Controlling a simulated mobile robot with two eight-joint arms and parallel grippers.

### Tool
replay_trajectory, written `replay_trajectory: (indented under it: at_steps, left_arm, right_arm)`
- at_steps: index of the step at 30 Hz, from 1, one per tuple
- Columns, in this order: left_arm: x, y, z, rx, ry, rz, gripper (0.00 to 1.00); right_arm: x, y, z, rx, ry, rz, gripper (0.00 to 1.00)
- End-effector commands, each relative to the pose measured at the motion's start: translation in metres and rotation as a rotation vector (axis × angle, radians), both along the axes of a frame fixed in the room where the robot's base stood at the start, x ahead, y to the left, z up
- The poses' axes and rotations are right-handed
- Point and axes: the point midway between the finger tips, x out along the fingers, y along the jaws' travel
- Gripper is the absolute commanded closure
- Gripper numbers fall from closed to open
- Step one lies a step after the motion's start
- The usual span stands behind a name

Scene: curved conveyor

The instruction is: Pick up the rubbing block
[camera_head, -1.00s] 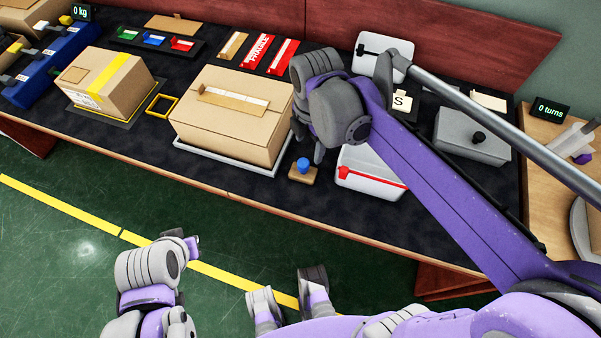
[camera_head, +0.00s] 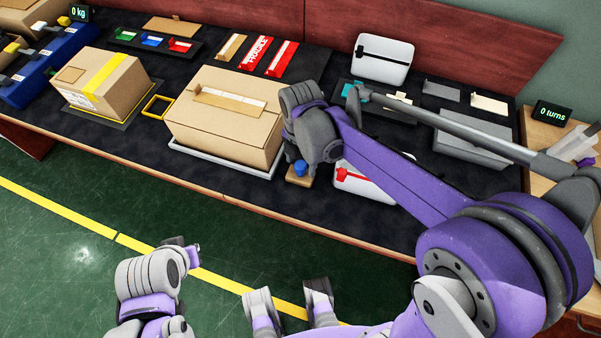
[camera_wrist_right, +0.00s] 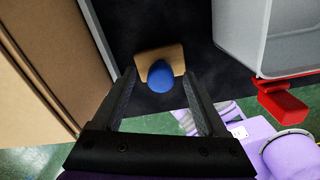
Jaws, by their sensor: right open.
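The rubbing block is a small wooden block (camera_head: 297,181) with a blue knob (camera_head: 300,167), on the dark bench top near its front edge. In the right wrist view, its wooden base (camera_wrist_right: 153,58) and blue knob (camera_wrist_right: 160,77) show between the fingertips. My right gripper (camera_head: 303,156) is open and empty, above the block and pointing down. One finger is on each side of the knob in the wrist view; I cannot tell if either touches. My left arm's end (camera_head: 160,268) is low at the left, over the floor, and its jaw state is unclear.
A large cardboard box (camera_head: 222,140) on a pale tray stands close left of the block. A grey-white container with a red latch (camera_head: 350,175) is close right, partly behind my right arm. A grey box (camera_head: 470,145) stands farther right. Dark bench shows between box and container.

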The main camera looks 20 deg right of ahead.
Motion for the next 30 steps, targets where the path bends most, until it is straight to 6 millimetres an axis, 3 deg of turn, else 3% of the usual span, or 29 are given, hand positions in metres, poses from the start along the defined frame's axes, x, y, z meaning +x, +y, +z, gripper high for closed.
replay_trajectory:
  at_steps: [3,10,23,30]
  left_arm:
    - [-0.0001,0.0,-0.0019,0.0,0.001,0.0,1.0]
    - [-0.0001,0.0,-0.0016,0.0,0.001,0.0,1.0]
    - [-0.0001,0.0,-0.0016,0.0,0.001,0.0,1.0]
    - [-0.0001,0.0,-0.0016,0.0,0.0,0.0,1.0]
  right_arm:
    - [-0.0003,-0.0002,-0.0102,0.0,0.0,0.0,0.24]
    - [-0.0004,-0.0003,-0.011,0.0,0.0,0.0,0.24]
    - [-0.0005,-0.0002,-0.0108,0.0,0.0,0.0,1.0]
    - [-0.0005,-0.0002,-0.0106,0.0,0.0,0.0,1.0]
